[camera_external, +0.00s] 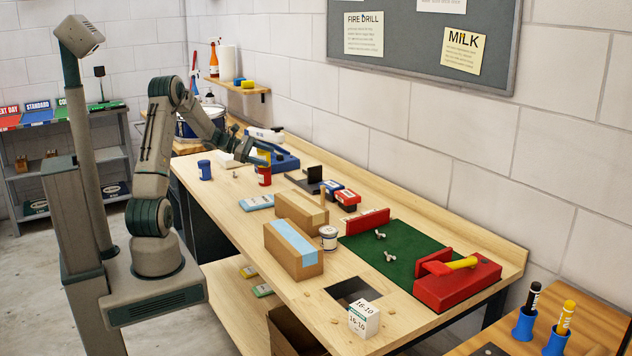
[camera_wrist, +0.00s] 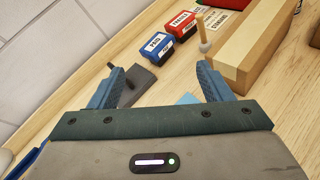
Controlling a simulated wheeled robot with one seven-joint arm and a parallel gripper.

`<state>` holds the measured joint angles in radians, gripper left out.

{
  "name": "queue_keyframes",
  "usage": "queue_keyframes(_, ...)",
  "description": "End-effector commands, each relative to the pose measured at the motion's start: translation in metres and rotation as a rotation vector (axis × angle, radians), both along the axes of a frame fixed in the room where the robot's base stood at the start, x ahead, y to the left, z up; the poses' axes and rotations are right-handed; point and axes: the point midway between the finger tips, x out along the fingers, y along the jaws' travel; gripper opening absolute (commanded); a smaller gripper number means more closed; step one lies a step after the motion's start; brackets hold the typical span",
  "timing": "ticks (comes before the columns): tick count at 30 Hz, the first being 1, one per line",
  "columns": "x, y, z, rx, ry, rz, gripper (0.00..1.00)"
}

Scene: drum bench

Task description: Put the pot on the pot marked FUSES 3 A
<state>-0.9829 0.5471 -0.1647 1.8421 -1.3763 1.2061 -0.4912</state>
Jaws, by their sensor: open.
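A blue pot (camera_external: 205,170) stands farther left, and a white pot with a dark label band (camera_external: 328,238) stands by the cardboard boxes. No pot's lettering is readable, so I cannot tell which is FUSES 3 A.
Two cardboard boxes (camera_external: 294,258), a green mat (camera_external: 400,262) and a red vice-like block (camera_external: 455,285) occupy the nearer bench. The bench's left front is fairly clear.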

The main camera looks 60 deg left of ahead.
Motion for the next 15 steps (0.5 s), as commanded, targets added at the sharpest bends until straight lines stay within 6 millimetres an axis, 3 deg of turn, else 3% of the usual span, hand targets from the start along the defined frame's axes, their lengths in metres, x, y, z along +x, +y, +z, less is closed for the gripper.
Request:
queue_keyframes(1, -0.003, -0.036, 0.009, 0.088, 0.015, -0.096, 0.72)
queue_keyframes(6, -0.034, -0.133, 0.020, 0.389, 0.047, -0.409, 0.72)
queue_keyframes(9, -0.063, -0.177, 0.024, 0.569, 0.042, -0.591, 0.72)
queue_keyframes(15, -0.128, -0.237, 0.030, 0.928, -0.012, -0.939, 0.72)
